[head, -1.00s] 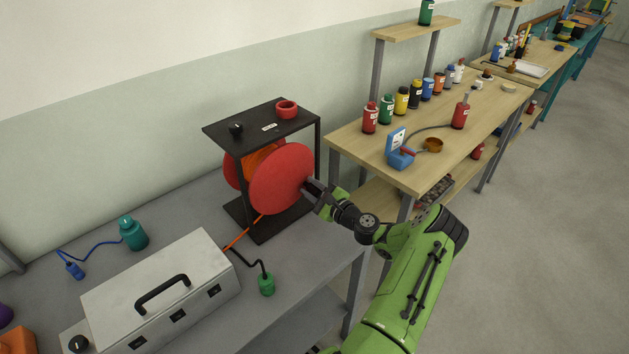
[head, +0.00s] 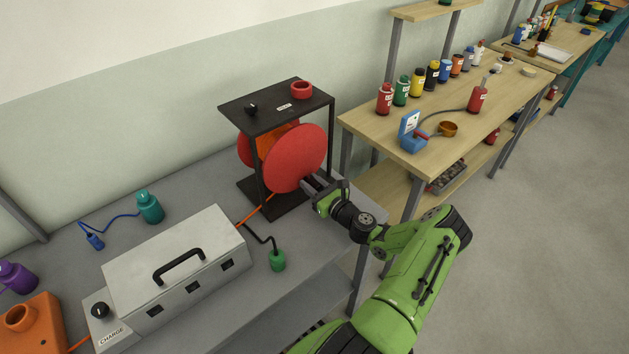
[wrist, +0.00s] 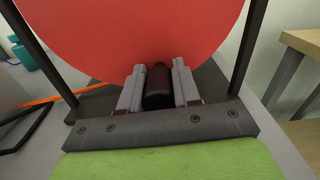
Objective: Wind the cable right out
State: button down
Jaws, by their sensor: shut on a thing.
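The cable reel has a large red disc (head: 295,160) in front and another behind, with orange cable (head: 264,132) wound between them. It hangs in a black frame (head: 276,103) on the grey bench. A stretch of orange cable runs from under the reel down to the left towards the white metal box (head: 180,270). My gripper (head: 312,185) is at the lower right of the front disc. In the wrist view my gripper (wrist: 158,88) is shut on a dark cylindrical handle (wrist: 158,87) near the edge of the red disc (wrist: 140,35). The handle is hidden in the head view.
A green plug (head: 277,260) on a black lead lies near the bench's front edge. A wooden bench (head: 450,130) with several bottles is to the right.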

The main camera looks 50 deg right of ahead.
jog(key=shift+a+f, duration=0.1)
dwell(0.4)
jog(key=c, duration=0.8)
grip_release()
jog(key=s, duration=0.5)
jog(key=s+a, duration=0.1)
jog(key=s, duration=0.9)
jog(key=shift+s+a+p, duration=0.3)
jog(key=shift+s+a, duration=0.05)
jog(key=shift+s, duration=0.05)
